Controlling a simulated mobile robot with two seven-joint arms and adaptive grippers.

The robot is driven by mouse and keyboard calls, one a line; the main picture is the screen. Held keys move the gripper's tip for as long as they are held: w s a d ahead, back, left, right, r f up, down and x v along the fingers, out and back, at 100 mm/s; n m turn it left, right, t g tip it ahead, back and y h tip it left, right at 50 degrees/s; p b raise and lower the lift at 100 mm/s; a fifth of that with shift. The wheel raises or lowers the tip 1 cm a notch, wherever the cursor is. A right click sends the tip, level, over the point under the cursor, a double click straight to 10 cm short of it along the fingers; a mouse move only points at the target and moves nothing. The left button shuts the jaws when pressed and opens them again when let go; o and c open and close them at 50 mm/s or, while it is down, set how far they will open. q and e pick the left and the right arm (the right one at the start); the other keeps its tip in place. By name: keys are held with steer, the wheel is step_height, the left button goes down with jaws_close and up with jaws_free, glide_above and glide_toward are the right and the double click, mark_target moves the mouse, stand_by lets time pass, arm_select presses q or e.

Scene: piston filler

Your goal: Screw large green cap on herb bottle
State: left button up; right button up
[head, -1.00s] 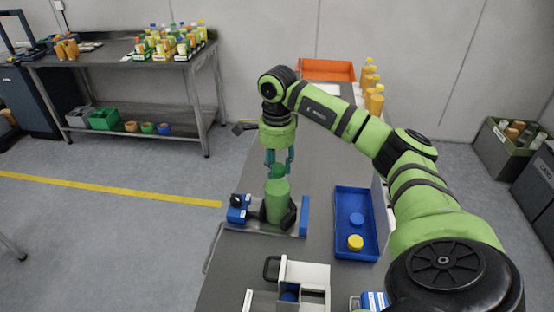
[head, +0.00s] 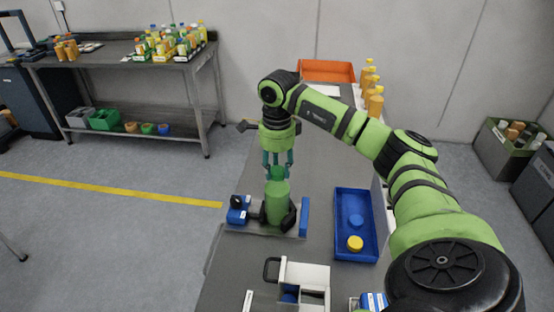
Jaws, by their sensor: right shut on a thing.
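The green herb bottle (head: 277,203) stands upright in a black clamp on the table. The large green cap (head: 277,173) is at the top of the bottle, between the fingers of my right gripper (head: 277,164). The gripper points straight down from above and is shut on the cap. The cap looks in line with the bottle neck; whether its thread has caught cannot be told. My left gripper does not show.
A blue tray (head: 342,251) with a blue cap (head: 356,221) and a yellow cap (head: 355,243) lies right of the clamp. A white fixture (head: 304,274) stands in front. Several orange bottles (head: 374,103) and an orange bin (head: 327,70) are at the back. Table between is clear.

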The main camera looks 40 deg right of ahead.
steer(key=m, duration=0.4)
steer(key=shift+p, duration=0.35)
steer(key=shift+m, duration=1)
steer(key=m+p, duration=0.1)
steer(key=m, duration=0.3)
steer(key=shift+m+p, duration=0.3)
steer(key=shift+m, duration=0.6)
steer(key=o, duration=0.8)
